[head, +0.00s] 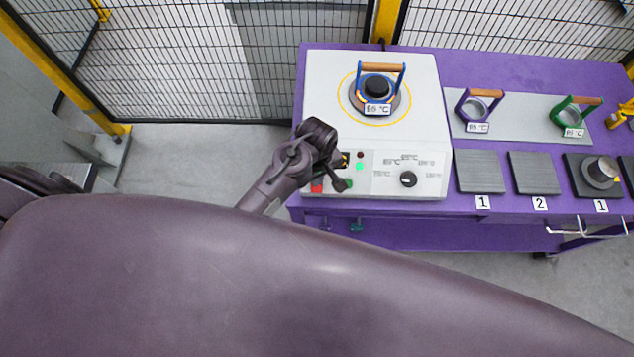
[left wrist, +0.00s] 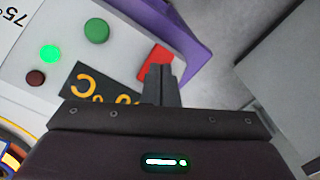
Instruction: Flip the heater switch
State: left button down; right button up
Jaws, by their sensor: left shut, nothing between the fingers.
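The white heater (head: 425,110) stands on the purple table, with a control panel on its front. On the panel are a red button (head: 317,187), a green button, a lit green lamp (head: 360,166), a dark red lamp (head: 360,155) and a black knob (head: 408,179). My left gripper (head: 341,184) is shut and empty over the panel's left part. In the left wrist view its closed fingertips (left wrist: 160,70) overlap the red button (left wrist: 155,58); I cannot tell whether they touch. The green button (left wrist: 97,30) and lit lamp (left wrist: 50,53) are left of them. My right gripper is out of view.
A blue-framed ring with a wooden handle (head: 381,72) sits on the heater's round plate. Purple (head: 478,103) and green (head: 574,115) handled rings and grey pads (head: 480,170) are to the right. A mesh fence (head: 180,60) stands behind. My arm covers the foreground.

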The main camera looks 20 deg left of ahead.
pick_arm(q)
jog(key=shift+s+f+b, duration=0.1)
jog(key=shift+f+b, duration=0.2)
jog(key=shift+f, duration=0.45)
dwell(0.3)
notch_tip(320, 180, up, 3)
jog(key=p, duration=0.2)
jog(key=shift+f+p, duration=0.15)
jog(key=shift+p, duration=0.2)
jog(key=shift+r, duration=2.2)
jog(key=shift+f, duration=0.1)
